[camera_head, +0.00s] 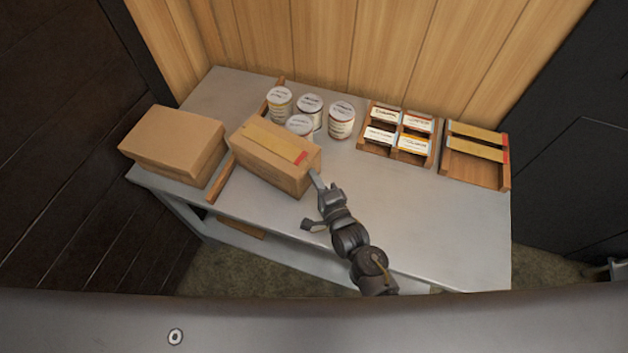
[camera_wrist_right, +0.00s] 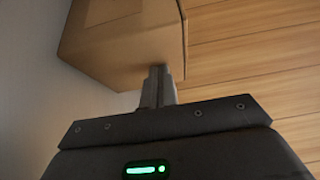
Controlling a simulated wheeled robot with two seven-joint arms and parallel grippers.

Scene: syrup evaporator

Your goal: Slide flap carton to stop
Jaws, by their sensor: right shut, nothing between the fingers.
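A brown carton (camera_head: 270,170) sits on the grey table, with a tan strip ending in red on its top. A wooden bar (camera_head: 220,179) runs across the table just left of it, likely the stop. The carton's left end is at or very near the bar; I cannot tell if they touch. My right gripper (camera_head: 316,178) is shut and empty, its fingertips at the carton's right end. In the right wrist view the closed fingers (camera_wrist_right: 158,82) reach the carton (camera_wrist_right: 115,55), seemingly against it. My left gripper is not in view.
Another closed carton (camera_head: 170,140) stands left of the bar. Several white-lidded tubs (camera_head: 341,121) stand behind the carton. A wooden tray of labelled packets (camera_head: 399,155) and a wooden rack with tan strips (camera_head: 475,172) are at the right. The front right of the table is clear.

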